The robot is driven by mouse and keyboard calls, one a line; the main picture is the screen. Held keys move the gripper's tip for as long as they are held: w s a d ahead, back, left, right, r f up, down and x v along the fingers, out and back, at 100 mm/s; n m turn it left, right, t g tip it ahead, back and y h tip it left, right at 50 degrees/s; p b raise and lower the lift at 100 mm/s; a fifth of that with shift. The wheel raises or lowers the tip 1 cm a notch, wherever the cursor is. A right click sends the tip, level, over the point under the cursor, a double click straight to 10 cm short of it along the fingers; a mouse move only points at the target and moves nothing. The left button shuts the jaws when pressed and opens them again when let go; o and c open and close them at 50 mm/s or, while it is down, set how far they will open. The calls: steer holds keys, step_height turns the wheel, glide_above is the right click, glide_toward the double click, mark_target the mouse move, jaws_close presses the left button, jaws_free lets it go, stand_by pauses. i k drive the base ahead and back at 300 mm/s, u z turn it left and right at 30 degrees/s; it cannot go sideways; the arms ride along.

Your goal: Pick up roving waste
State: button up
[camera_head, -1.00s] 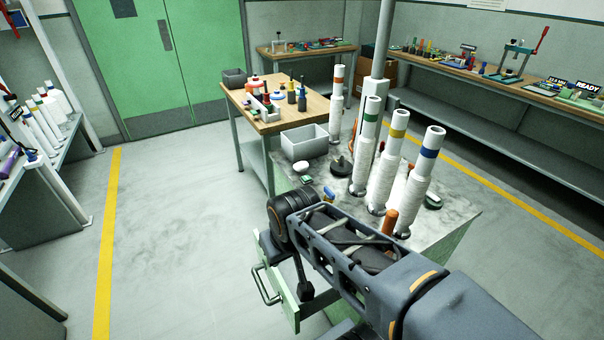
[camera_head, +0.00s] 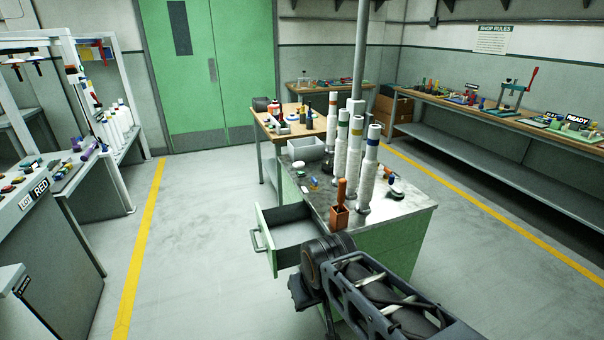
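I cannot pick out roving waste for certain. A small white lump (camera_head: 283,164) lies at the left edge of a grey cabinet top (camera_head: 318,199), too small to identify. Several tall white roving bobbins (camera_head: 368,172) with coloured bands stand upright on that top. A green-fronted drawer (camera_head: 262,243) below it is pulled open, and the part of its inside that I see looks bare. My arm crosses the lower right in front of the cabinet. My gripper's fingers do not show.
An orange-brown holder (camera_head: 340,217) with a handle stands at the cabinet top's front. A pale open bin (camera_head: 306,149) sits behind. A wooden bench (camera_head: 263,128) adjoins at the back. Other benches line the left and right (camera_head: 462,118). The floor left of the drawer is clear.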

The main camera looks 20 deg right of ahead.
mark_target(299, 165)
steer(key=u, duration=0.45)
steer(key=i, duration=6.6)
steer(key=z, duration=4.65)
steer(key=i, duration=1.65)
steer(key=u, duration=0.05)
